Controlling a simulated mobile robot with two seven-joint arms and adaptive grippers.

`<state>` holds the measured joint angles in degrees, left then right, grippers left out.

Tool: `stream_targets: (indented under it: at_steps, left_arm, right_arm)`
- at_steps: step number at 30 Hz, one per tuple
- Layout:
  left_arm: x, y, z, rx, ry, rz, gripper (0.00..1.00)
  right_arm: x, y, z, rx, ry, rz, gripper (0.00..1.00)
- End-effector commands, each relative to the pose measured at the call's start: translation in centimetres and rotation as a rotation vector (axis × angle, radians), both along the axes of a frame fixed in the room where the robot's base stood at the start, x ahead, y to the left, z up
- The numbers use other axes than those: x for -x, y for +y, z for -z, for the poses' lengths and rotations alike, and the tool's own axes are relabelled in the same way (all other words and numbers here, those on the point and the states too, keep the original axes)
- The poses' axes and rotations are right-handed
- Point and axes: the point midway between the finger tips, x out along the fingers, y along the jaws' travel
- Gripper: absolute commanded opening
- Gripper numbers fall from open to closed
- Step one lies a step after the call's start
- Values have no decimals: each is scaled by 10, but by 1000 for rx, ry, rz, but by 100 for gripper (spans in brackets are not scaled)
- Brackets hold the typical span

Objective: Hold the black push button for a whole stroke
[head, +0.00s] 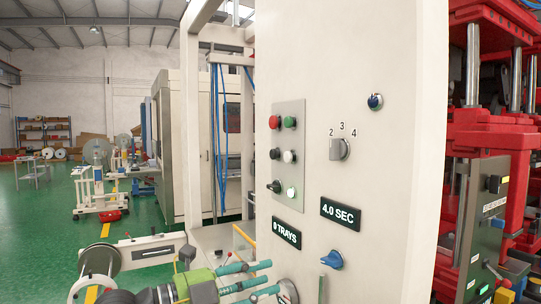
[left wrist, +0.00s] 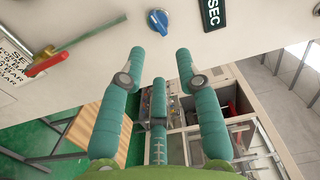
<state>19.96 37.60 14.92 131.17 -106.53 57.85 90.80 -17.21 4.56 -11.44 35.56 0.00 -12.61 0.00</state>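The black push button (head: 275,153) is on the grey button plate (head: 290,125) of the cream machine column, left of a white button (head: 289,156). A second black control (head: 275,187) lies below it; I cannot tell its type surely. My left gripper (head: 268,275) is at the bottom of the head view, below the plate and apart from the black button. In the left wrist view its teal fingers (left wrist: 160,65) are spread, with nothing between them. The black button does not show there. My right gripper is in neither view.
The red (head: 274,121) and green (head: 290,122) buttons are above. Displays reading 0 TRAYS (head: 286,233) and 4.0 SEC (head: 341,212), a blue knob (head: 331,259) and a grey selector (head: 340,149) are close by. Red machinery (head: 490,130) stands at the right.

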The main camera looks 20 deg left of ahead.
Motion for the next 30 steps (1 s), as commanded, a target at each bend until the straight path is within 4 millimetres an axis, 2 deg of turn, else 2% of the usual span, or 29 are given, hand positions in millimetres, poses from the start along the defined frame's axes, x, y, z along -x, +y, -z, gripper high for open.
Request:
stream_targets:
  at_steps: [1,2,3,4,5,30]
  left_arm:
    - [0,0,0,0,0,0,34]
    - [0,0,0,0,0,0,30]
    - [0,0,0,0,0,0,14]
    - [0,0,0,0,0,0,2]
    - [0,0,0,0,0,0,0]
    - [0,0,0,0,0,0,0]
  right_arm:
    - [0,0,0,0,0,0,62]
    - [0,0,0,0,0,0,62]
    - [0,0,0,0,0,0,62]
    - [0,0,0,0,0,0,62]
    - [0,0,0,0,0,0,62]
    - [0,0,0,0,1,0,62]
